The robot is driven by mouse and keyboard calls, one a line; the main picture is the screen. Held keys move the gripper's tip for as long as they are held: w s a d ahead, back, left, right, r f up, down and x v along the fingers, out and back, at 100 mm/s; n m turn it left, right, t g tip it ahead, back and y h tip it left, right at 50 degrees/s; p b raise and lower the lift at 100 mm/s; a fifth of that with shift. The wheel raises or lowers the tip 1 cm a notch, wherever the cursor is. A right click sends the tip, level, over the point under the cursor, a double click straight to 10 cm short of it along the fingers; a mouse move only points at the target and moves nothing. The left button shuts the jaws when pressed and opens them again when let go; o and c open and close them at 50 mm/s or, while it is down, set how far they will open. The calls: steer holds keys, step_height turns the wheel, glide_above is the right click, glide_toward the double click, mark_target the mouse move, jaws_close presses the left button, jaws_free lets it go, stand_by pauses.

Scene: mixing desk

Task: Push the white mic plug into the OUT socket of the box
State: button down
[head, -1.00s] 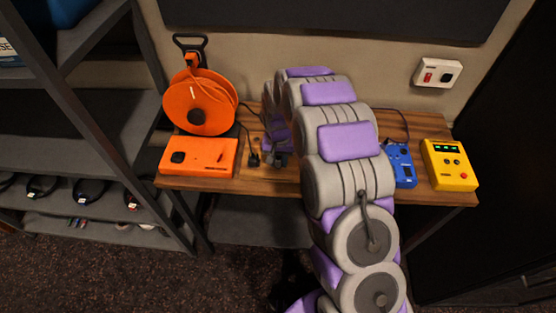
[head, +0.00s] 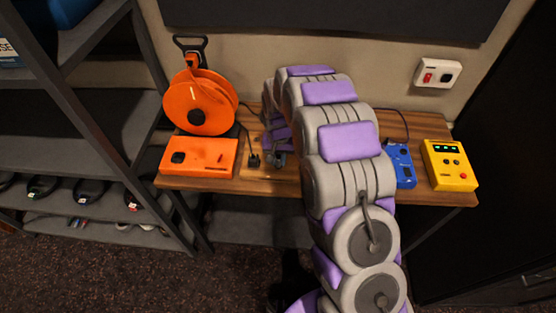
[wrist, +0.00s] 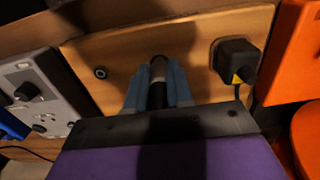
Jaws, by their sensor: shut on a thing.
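My gripper (wrist: 158,74) is shut on a dark cylindrical plug (wrist: 158,68) with a paler band, held between the two blue-grey fingers. It looks black in the shade; I see no clearly white plug. Beyond it is a tan wooden box (wrist: 120,50) with a round socket (wrist: 101,72) left of the held plug. I cannot read any OUT label or tell whether the plug's tip touches anything. A black plug (wrist: 236,60) with a yellow mark sits on the tan box, right of my gripper. In the head view my gripper (head: 279,158) is small and partly hidden by my arm.
An orange box (head: 200,157) and orange cable reel (head: 200,103) stand left on the wooden desk (head: 275,185). A blue box (head: 401,166) and yellow box (head: 449,164) stand right. A grey box with knobs (wrist: 40,95) lies left in the wrist view. A shelf (head: 90,155) stands far left.

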steer(key=shift+r+p, duration=0.75)
steer(key=shift+r, duration=1.9)
